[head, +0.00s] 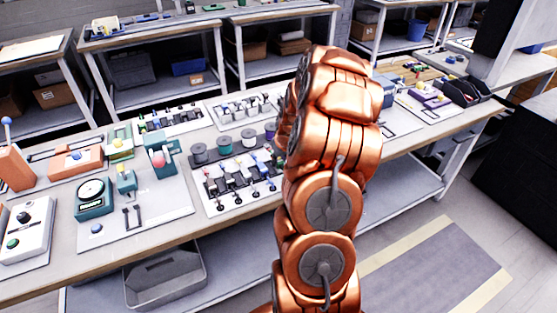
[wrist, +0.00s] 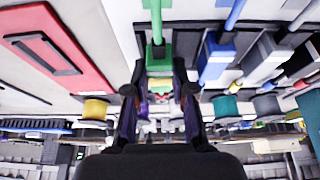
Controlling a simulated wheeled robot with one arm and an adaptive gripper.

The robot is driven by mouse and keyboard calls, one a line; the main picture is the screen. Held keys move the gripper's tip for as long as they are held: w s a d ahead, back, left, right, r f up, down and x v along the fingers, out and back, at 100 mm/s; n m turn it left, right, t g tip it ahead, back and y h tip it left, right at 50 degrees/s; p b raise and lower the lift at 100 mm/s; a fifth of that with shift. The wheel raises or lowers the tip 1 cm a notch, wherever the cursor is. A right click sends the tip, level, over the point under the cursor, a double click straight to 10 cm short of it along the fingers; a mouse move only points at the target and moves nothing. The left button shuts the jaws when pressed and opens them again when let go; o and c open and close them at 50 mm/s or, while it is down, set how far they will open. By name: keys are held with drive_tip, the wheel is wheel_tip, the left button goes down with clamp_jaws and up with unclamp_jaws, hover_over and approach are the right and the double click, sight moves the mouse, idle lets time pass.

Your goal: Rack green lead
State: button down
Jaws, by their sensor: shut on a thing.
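My gripper (wrist: 158,95) is in the middle of the wrist view, its two dark fingers shut on the green lead. The lead's green block-like end (wrist: 159,58) sits between the fingers, and its thin green stem (wrist: 156,18) runs up out of the picture. Blue leads (wrist: 216,57) lie or hang just to the right, apart from my fingers. In the head view my copper arm hides the gripper and the green lead. I cannot tell for sure which fixture is the lead rack.
The head view shows a crowded workbench (head: 165,233) with a dial device (head: 93,198) and grey spools (head: 199,153).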

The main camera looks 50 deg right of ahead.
drive_tip(key=shift+f+b, duration=0.6)
drive_tip(key=shift+b, duration=0.05)
idle(0.8)
idle(0.4)
drive_tip(key=c, duration=0.9)
unclamp_jaws()
drive_tip(key=v, duration=1.2)
drive_tip(key=shift+w+a, duration=0.1)
